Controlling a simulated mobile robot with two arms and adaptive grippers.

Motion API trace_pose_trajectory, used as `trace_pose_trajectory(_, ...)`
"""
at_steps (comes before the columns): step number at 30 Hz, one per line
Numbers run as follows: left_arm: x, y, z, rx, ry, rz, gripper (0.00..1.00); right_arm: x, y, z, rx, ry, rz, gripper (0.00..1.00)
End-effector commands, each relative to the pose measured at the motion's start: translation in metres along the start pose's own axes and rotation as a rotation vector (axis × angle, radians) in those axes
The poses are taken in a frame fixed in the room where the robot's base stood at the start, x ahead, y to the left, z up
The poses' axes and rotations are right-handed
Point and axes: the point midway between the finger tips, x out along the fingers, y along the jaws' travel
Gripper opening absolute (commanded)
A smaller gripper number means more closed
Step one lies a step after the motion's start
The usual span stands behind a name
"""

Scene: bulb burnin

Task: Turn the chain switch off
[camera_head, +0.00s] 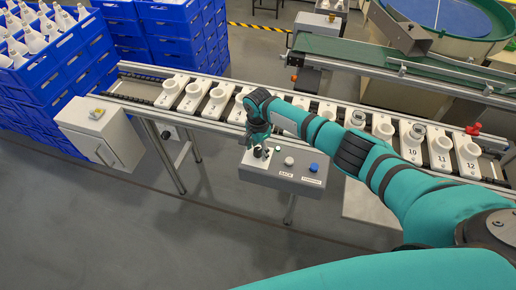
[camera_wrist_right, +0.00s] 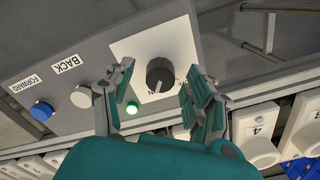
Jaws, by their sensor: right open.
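The chain switch is a black rotary knob (camera_wrist_right: 160,74) on a white square plate on the grey control box (camera_head: 262,174). Its pale pointer mark faces the plate's lower lettering, of which I can only partly read "N". A green lamp (camera_wrist_right: 132,108) beside it looks lit. My right gripper (camera_wrist_right: 155,82) is open, with one finger on each side of the knob in the wrist view; I cannot tell whether either finger touches it. In the head view the right gripper (camera_head: 258,142) is right over the box's left end and partly hides the knob. My left gripper is not in view.
A white button (camera_head: 289,161) labelled BACK and a blue button (camera_head: 314,167) labelled FORWARD share the box. Behind it runs a conveyor with numbered white sockets (camera_head: 440,148). A grey cabinet (camera_head: 100,137) and blue crates (camera_head: 58,75) stand left. The front floor is clear.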

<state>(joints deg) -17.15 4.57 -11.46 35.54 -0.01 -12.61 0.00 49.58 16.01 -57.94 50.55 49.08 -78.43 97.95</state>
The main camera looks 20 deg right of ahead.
Motion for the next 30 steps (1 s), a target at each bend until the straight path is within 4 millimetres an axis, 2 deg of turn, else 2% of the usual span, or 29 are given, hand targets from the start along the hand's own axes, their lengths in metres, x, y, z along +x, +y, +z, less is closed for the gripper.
trace_pose_trajectory(3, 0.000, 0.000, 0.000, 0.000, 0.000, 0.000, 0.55, 0.000, 0.000, 0.000, 0.000, 0.000, 0.000, 0.53)
trace_pose_trajectory(15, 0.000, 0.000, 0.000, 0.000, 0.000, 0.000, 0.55, 0.000, 0.000, 0.000, 0.000, 0.000, 0.000, 0.00)
trace_pose_trajectory(23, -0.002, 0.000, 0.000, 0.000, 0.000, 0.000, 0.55, -0.001, 0.000, 0.001, -0.027, 0.000, 0.000, 0.00)
trace_pose_trajectory(30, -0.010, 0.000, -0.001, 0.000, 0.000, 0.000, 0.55, -0.002, 0.000, 0.001, -0.145, -0.002, 0.001, 0.00)
